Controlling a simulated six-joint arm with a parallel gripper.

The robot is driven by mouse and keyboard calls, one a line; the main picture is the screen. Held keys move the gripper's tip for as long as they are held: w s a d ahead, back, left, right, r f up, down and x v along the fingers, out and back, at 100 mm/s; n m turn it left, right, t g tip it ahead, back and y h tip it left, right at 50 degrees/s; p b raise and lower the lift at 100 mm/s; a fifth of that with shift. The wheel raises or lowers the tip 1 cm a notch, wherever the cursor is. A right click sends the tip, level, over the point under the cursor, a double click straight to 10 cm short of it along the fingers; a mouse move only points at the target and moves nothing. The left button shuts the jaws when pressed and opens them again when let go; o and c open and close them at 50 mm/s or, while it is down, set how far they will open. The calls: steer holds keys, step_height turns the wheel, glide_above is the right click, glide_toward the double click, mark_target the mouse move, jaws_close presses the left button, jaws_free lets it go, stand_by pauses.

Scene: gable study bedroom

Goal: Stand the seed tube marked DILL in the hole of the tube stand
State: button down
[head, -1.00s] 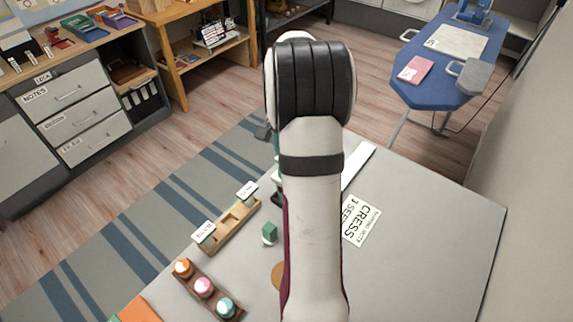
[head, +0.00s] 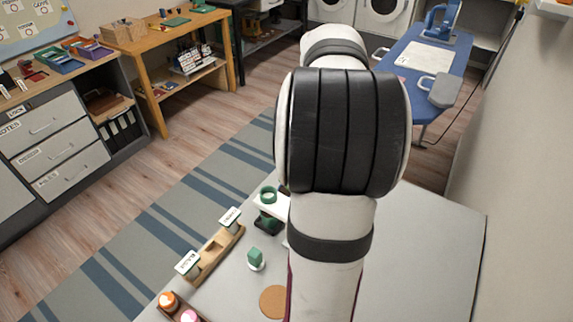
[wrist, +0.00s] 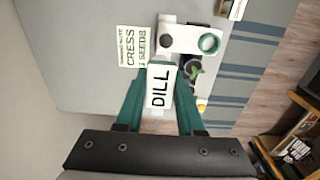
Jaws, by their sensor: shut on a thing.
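The seed tube (wrist: 159,86), with a white label reading DILL, is between the green fingers of my gripper (wrist: 161,80) in the wrist view. My gripper is shut on it. A white piece with a green ring around a hole, which looks like the tube stand (wrist: 185,38), lies beyond the tube and a little right in the wrist view. The tube appears apart from the ring, though its height above the table is hard to tell. The stand (head: 270,207) also shows in the head view, partly behind my arm. My gripper and the tube are hidden there.
A wooden rack (head: 207,258) with white labels stands left on the grey table (head: 425,245). Near it are a green block (head: 255,258), a round cork mat (head: 273,301) and an orange-capped tube (head: 168,301). A CRESS seed card (wrist: 130,47) lies beside the stand.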

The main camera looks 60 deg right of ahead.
steer(key=shift+s+r, duration=0.3)
steer(key=shift+s, duration=0.2)
steer(key=w+a+f+n, duration=0.4)
steer(key=f+n, duration=0.1)
steer(key=n, duration=1.3)
glide_above(215, 253)
step_height(215, 253, down, 17)
steer(key=shift+r, duration=0.15)
steer(key=c, duration=0.5)
jaws_free()
